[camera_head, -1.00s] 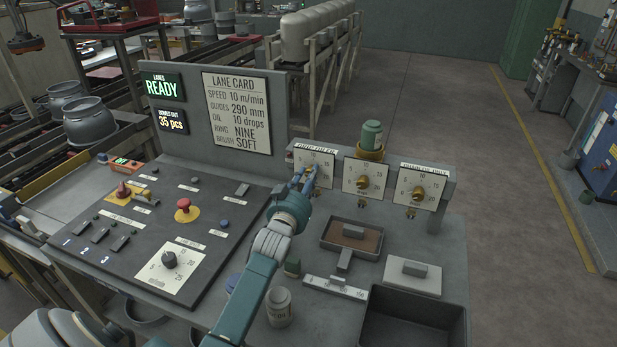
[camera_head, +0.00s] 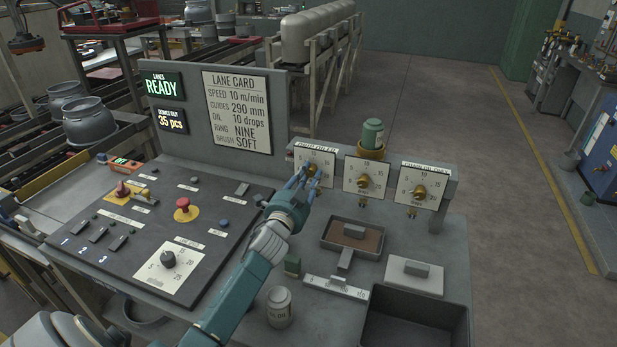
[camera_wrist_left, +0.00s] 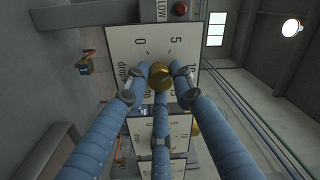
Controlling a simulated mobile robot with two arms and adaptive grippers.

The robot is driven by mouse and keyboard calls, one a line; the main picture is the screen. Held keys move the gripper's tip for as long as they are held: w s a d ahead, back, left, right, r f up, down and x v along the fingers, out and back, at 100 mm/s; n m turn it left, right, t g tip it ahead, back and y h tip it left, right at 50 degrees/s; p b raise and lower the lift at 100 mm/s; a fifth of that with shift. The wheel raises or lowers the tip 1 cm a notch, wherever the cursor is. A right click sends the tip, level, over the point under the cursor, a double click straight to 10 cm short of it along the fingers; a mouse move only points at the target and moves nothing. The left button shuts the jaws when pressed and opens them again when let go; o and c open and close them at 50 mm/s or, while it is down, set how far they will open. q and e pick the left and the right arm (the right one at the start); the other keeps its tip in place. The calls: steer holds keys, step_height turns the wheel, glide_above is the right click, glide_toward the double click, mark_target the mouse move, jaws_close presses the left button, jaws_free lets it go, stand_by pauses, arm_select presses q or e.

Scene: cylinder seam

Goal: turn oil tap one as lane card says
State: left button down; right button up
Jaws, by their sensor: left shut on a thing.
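The first oil tap is the leftmost of three white dials, with a brass knob (camera_wrist_left: 161,76). My left gripper (camera_head: 310,173) is shut on this knob, its blue fingers around it. In the left wrist view the gripper (camera_wrist_left: 163,84) has fingers on both sides of the knob, and the dial (camera_wrist_left: 127,42) shows 0 and 5, with a 10 partly hidden. The knob's pointer cannot be made out clearly. My right gripper is not in view.
Two more taps, the middle one (camera_head: 364,181) and the right one (camera_head: 419,191), stand beside the first. A green-topped jar (camera_head: 373,133) sits above the middle tap. A brown-lined tray (camera_head: 372,252), a lidded block (camera_head: 414,277) and a small can (camera_head: 279,307) lie in front.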

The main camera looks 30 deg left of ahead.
arm_select(q)
steer(key=m, duration=0.5)
steer(key=shift+h, duration=0.3)
steer(key=shift+m, duration=0.7)
steer(key=c, duration=1.5)
jaws_free()
steer(key=shift+d, duration=0.1)
steer(key=shift+o, duration=0.2)
steer(key=shift+s+f, duration=0.1)
steer(key=shift+s, duration=0.15)
steer(key=v, duration=1.1)
steer(key=shift+s, duration=0.2)
